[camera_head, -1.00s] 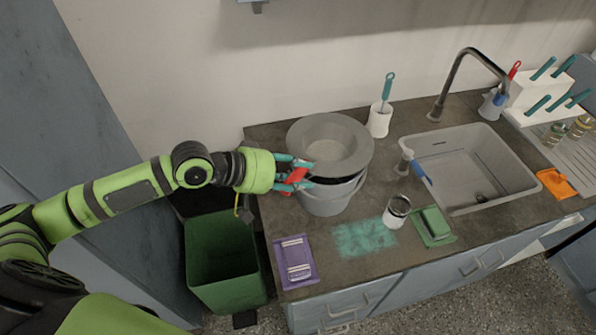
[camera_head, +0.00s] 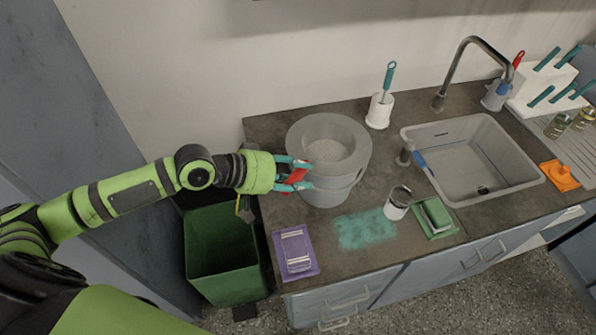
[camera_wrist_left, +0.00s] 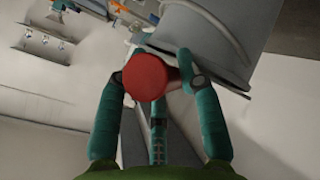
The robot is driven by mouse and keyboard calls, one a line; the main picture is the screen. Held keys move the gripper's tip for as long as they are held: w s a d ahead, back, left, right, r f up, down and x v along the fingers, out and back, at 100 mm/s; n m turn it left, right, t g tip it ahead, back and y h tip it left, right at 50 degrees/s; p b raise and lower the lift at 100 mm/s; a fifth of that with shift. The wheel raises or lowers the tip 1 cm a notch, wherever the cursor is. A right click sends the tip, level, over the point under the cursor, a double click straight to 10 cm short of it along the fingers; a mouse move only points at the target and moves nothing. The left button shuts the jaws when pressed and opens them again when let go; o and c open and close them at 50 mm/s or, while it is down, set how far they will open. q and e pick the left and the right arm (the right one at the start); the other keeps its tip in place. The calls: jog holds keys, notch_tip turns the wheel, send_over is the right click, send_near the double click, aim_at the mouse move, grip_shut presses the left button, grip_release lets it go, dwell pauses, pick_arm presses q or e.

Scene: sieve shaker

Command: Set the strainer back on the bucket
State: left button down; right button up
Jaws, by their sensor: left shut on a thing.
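The grey strainer (camera_head: 352,131) has a wide round rim and a light mesh bottom. It sits over the mouth of the grey bucket (camera_head: 335,193), its rim looking level and in contact with the bucket top. Its red handle (camera_head: 295,176) points left toward my arm. My left gripper (camera_head: 299,174) is shut on this handle, with teal fingers on both sides. In the left wrist view, the round end of the red handle (camera_wrist_left: 145,77) lies between the fingers, beside a grey wall. The strainer hides the bucket's inside. My right gripper is out of view.
A green bin (camera_head: 228,255) stands below.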

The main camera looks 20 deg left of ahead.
pick_arm(q)
jog(key=c, duration=0.7)
grip_release()
jog(key=shift+c, duration=0.2)
jog(key=shift+a, duration=0.1)
jog(key=v, duration=0.6)
jog(key=shift+s, duration=0.15)
jog(key=shift+s+a+r, duration=0.3)
jog(key=shift+a+r, duration=0.1)
